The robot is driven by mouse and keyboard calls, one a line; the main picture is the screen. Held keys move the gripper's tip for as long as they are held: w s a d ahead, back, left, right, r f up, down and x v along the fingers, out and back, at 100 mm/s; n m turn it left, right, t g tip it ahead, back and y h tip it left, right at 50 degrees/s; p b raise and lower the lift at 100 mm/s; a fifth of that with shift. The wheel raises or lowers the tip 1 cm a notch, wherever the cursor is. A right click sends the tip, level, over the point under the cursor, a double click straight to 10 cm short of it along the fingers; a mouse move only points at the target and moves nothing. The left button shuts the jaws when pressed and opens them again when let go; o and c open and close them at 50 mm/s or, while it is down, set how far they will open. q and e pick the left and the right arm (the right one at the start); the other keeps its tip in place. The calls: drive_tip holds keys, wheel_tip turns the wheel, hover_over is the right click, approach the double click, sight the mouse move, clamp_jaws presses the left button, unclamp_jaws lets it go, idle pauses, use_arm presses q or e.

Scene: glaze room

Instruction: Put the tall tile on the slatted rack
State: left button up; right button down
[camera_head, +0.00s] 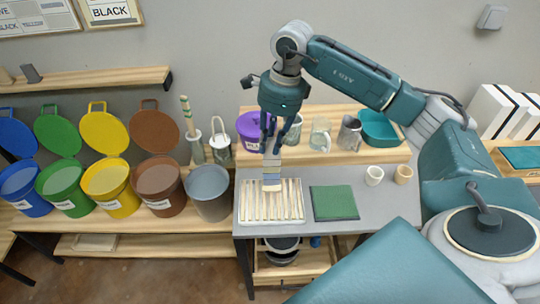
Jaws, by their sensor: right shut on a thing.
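The slatted rack (252,210), pale with upright slats in the picture, lies on the grey worktop (298,181). My right gripper (270,150) points down above the rack's far edge. It is shut on the tall tile (272,174), a narrow piece with bluish, grey and pale bands. The tile hangs upright below the fingers, and its lower end overlaps the rack in the picture. I cannot tell whether it touches the slats. My left gripper is not in view.
A green mat (334,203) lies right of the rack, with two small cups (374,175) (403,174) farther right. Behind stand a purple tub (250,130), jars and a teal basin (380,127). Several coloured buckets and a grey bucket (208,190) stand left.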

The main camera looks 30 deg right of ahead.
sight(272, 164)
drive_tip(key=shift+f, duration=0.9)
wheel_tip(272, 164, down, 4)
drive_tip(key=shift+f+p, duration=0.25)
drive_tip(key=shift+p, duration=0.55)
drive_tip(key=shift+f, duration=0.2)
drive_tip(key=c, duration=1.6)
unclamp_jaws()
drive_tip(key=shift+r, duration=0.2)
